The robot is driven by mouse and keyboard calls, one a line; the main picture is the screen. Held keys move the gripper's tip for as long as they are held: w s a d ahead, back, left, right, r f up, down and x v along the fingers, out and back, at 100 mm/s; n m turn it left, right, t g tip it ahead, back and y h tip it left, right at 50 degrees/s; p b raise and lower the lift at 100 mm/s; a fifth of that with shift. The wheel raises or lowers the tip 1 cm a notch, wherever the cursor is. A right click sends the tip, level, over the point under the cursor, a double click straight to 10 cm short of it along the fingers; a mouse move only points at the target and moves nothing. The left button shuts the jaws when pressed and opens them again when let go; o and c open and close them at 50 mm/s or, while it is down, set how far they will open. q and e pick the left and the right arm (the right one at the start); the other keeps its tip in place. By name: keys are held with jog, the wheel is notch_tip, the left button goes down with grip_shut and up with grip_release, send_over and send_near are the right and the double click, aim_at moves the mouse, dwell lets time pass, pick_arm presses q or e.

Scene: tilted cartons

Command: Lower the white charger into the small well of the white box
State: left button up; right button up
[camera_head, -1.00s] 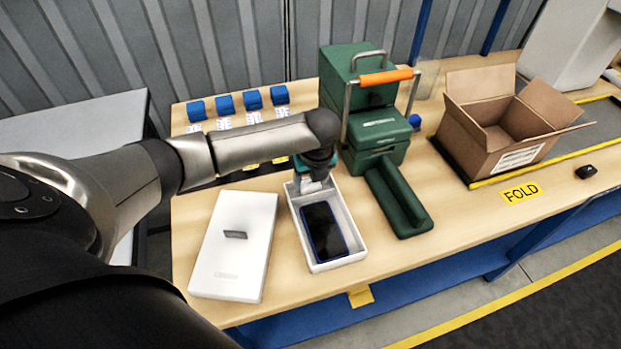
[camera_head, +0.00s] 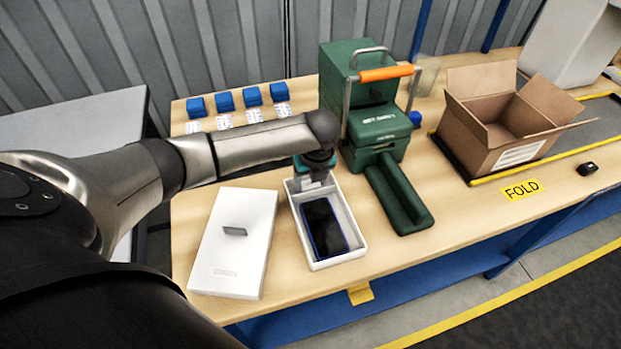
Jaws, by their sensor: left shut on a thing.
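The open white box (camera_head: 354,226) stands on the wooden table, with a dark phone (camera_head: 323,228) lying in its near part. My left gripper (camera_head: 316,178) points down over the far end of the box, where the small well would lie. It is shut on the white charger (camera_head: 312,184), of which only a little shows under the gripper. The arm and gripper hide most of the charger and the well, so I cannot tell how deep the charger sits. My right gripper is not in view.
A white lid (camera_head: 232,255) lies left of the box. A green machine (camera_head: 378,140) with an orange handle stands close on the right. Further right are an open brown carton (camera_head: 510,125) and a yellow FOLD label (camera_head: 522,190). Blue blocks (camera_head: 225,102) line the back.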

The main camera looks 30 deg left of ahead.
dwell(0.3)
pick_arm(q)
jog(key=o, duration=1.4)
jog(key=shift+c, duration=1.2)
notch_tip(320, 180, up, 7)
jog(key=p, duration=0.8)
jog(key=shift+r+p, duration=0.1)
jog(key=shift+p, duration=0.25)
